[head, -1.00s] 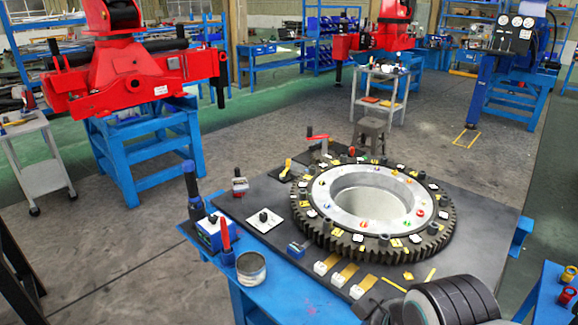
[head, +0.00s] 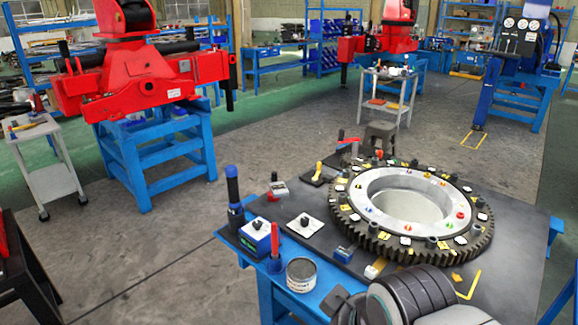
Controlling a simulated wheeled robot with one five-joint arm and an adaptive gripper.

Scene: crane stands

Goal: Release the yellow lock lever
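A small yellow lever (head: 318,171) stands tilted on a dark plate at the back left of the black-topped table (head: 235,268), left of the large toothed ring (head: 345,221). It is small in the head view, so its exact lock position cannot be told. A red-handled lever (head: 348,140) stands just behind it, to the right. Dark rounded parts of my own arm show at the bottom right, in front of the table and well apart from the yellow lever. I cannot make out my gripper's fingers in this view.
A blue-handled tool (head: 233,186), a blue-and-white box (head: 255,237), a red-handled tool (head: 275,240) and an open tin (head: 301,274) stand along the table's left edge. A white plate with a black knob (head: 307,225) lies nearer than the lever. Open floor lies left.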

